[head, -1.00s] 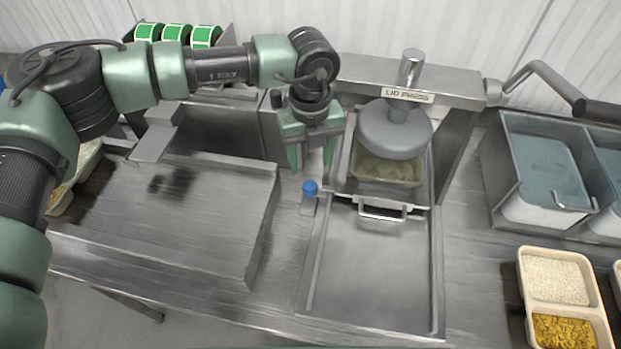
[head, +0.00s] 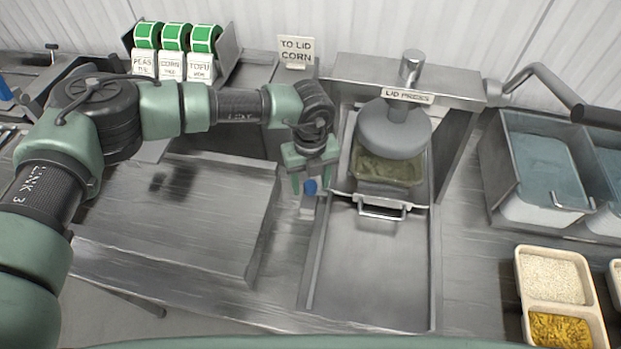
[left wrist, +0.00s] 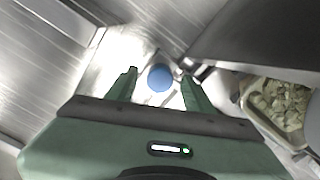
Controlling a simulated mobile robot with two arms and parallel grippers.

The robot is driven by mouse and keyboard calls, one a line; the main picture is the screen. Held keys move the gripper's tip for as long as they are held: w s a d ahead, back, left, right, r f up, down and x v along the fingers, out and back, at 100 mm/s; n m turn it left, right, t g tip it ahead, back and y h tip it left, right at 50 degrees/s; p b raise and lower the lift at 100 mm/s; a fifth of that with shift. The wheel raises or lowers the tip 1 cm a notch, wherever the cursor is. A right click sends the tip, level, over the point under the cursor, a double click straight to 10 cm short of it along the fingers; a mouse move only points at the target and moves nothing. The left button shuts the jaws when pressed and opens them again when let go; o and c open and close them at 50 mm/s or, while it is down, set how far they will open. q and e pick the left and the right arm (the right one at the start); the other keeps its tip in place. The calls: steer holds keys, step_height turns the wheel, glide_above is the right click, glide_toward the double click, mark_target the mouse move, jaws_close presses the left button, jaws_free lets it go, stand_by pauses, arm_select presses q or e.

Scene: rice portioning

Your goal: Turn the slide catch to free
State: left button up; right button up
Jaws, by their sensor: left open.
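The slide catch has a blue round knob (head: 310,187) on a small metal block, just left of the lid press slide. My left gripper (head: 309,190) is open, its fingers pointing down on either side of the knob. In the left wrist view the blue knob (left wrist: 160,77) lies between the two green fingertips (left wrist: 158,82), with gaps visible on both sides. The lid press (head: 394,130) stands over a tray of pale food (head: 388,168) on the slide, which has a handle (head: 381,209) at its front. My right gripper is not in view.
A raised steel plate (head: 185,215) lies left of the catch. Blue-lined bins (head: 545,165) and a tray of grain and yellow food (head: 521,290) are at right. The slide's front bed (head: 372,265) is clear.

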arm_select(q)
steer(key=shift+s, duration=0.1)
jaws_close()
steer(key=shift+f+m+b, duration=0.1)
steer(key=shift+m+b, duration=0.2)
steer(key=shift+b, duration=0.25)
steer(key=m+b, duration=1.1)
steer(key=b, duration=0.5)
steer(key=shift+f+m, duration=0.1)
steer(key=shift+m, duration=0.2)
steer(key=m+b, duration=0.2)
steer(key=shift+m, duration=0.3)
steer(key=shift+a+r+m+b, duration=0.15)
steer(key=shift+m+b, duration=0.35)
steer(key=shift+m, duration=0.3)
steer(key=shift+d+r+m+b, duration=0.1)
steer(key=shift+m+b, duration=0.4)
steer(key=shift+m, duration=0.3)
jaws_free()
